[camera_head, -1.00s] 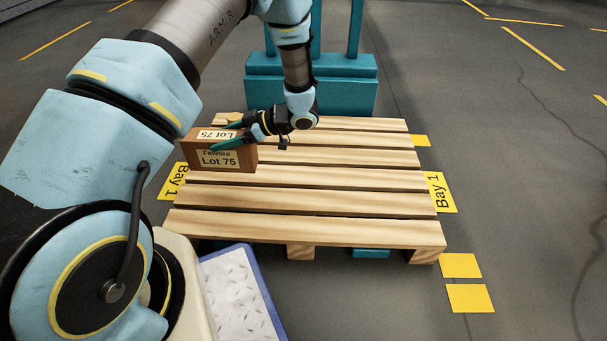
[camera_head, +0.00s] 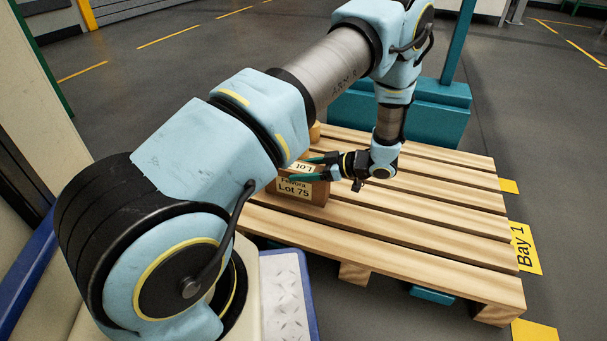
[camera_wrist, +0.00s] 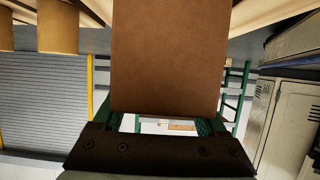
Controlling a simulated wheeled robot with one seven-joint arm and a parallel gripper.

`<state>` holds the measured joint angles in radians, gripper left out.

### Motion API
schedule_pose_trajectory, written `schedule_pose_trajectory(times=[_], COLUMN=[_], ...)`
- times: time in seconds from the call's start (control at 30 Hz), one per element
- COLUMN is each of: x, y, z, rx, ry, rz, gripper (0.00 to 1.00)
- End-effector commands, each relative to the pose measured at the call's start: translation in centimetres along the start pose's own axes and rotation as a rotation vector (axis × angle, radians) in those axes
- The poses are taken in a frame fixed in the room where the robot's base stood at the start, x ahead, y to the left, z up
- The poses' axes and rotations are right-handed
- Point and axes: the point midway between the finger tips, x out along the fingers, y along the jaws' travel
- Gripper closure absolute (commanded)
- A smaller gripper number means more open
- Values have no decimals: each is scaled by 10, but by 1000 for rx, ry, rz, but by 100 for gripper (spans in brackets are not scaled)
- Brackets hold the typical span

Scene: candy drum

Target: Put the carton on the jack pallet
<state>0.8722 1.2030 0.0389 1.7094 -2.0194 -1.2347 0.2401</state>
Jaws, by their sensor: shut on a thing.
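The carton (camera_head: 297,188) is a brown box with "Lot 75" labels. It is at the left part of the wooden jack pallet (camera_head: 450,225) in the head view; whether it touches the slats is not clear. My gripper (camera_head: 318,170) reaches in from the right, with its green fingers shut on the carton's upper part. In the wrist view the carton (camera_wrist: 170,60) fills the middle above the gripper (camera_wrist: 165,125). My arm hides part of the carton's left side and the pallet's left edge.
A teal jack body (camera_head: 440,112) with an upright post stands behind the pallet. A yellow "Bay 1" floor label (camera_head: 524,248) lies at the pallet's right. The slats right of the carton are bare.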

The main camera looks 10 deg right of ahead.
Motion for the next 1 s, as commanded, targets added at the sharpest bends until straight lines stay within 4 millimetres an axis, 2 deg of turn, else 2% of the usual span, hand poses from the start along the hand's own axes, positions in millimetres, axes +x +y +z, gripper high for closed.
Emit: schedule_pose_trajectory(times=[0.3, 0.33, 0.53, 0.83, 1.0], x=[1, 0, 0, -1, -23], y=[0, 0, 0, 0, 1], z=[1, 1, 1, -2, -4], rx=[-1, -1, -1, -1, 0], ry=[1, 0, 0, 0, -1], rz=[0, 0, 0, 1, 3], gripper=[100, 23, 0, 0, 0])
